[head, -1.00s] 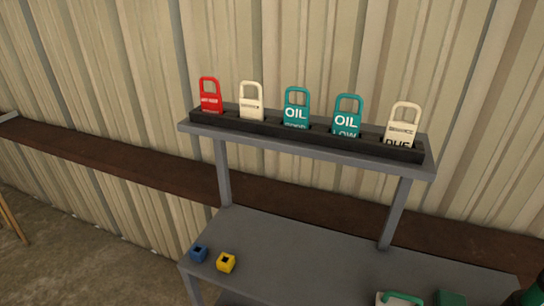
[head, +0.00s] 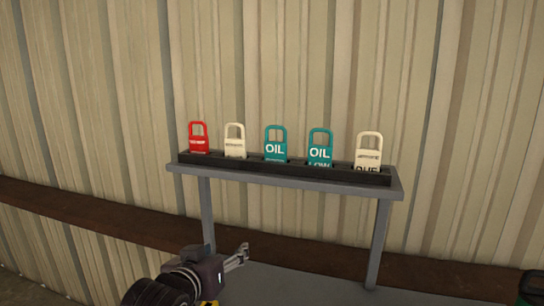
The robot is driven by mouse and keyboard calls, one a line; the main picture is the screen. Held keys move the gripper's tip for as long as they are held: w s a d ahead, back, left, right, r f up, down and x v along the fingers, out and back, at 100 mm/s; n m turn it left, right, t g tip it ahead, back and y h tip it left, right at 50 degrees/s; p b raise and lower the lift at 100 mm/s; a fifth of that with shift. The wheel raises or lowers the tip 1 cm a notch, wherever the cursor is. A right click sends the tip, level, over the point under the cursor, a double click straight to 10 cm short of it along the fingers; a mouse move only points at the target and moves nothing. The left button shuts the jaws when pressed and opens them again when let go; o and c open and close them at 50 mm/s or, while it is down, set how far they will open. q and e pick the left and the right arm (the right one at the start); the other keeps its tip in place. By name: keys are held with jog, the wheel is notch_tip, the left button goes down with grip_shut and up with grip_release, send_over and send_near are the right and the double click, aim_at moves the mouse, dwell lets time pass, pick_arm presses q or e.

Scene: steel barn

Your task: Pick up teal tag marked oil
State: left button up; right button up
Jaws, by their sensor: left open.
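Two teal tags marked OIL stand upright in a black rack (head: 215,160) on the raised grey shelf. The left teal tag (head: 275,148) has a lower line of text hidden by the rack. The right teal tag (head: 320,150) reads OIL with LOW partly hidden below. My left gripper (head: 240,257) is at the bottom of the head view, below and left of the teal tags, in front of the shelf. It is open and empty, apart from every tag. My right gripper is not in view.
A red tag (head: 198,138) and a cream tag (head: 235,142) stand left of the teal ones, and another cream tag (head: 368,152) stands at right. The shelf (head: 290,182) rests on posts above a grey tabletop (head: 300,285). Corrugated wall is behind.

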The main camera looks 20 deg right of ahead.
aim_at(275, 150)
pick_arm(q)
jog(key=d+r+m+h, duration=0.1)
jog(key=d+r, duration=0.2)
jog(key=r, duration=0.4)
jog(key=d+r+m+t+h, duration=0.1)
jog(key=d+r, duration=0.3)
jog(key=r, duration=0.3)
jog(key=d+r+t+h, duration=0.1)
jog(key=d+r, duration=0.3)
jog(key=r, duration=0.3)
jog(key=shift+s+r+m+p, duration=0.2)
jog(key=shift+r+m+p, duration=0.2)
jog(key=p+x, duration=0.2)
jog(key=x, duration=0.2)
jog(key=shift+w+a, duration=0.1)
jog(key=shift+a, duration=0.1)
jog(key=shift+w+d+f+p, duration=0.15)
jog(key=shift+w+d+p, duration=0.15)
jog(key=shift+w, duration=0.1)
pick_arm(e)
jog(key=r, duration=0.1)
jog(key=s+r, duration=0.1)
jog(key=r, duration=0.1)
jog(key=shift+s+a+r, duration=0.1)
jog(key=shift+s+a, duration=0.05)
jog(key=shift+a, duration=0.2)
pick_arm(q)
jog(key=shift+c, duration=0.5)
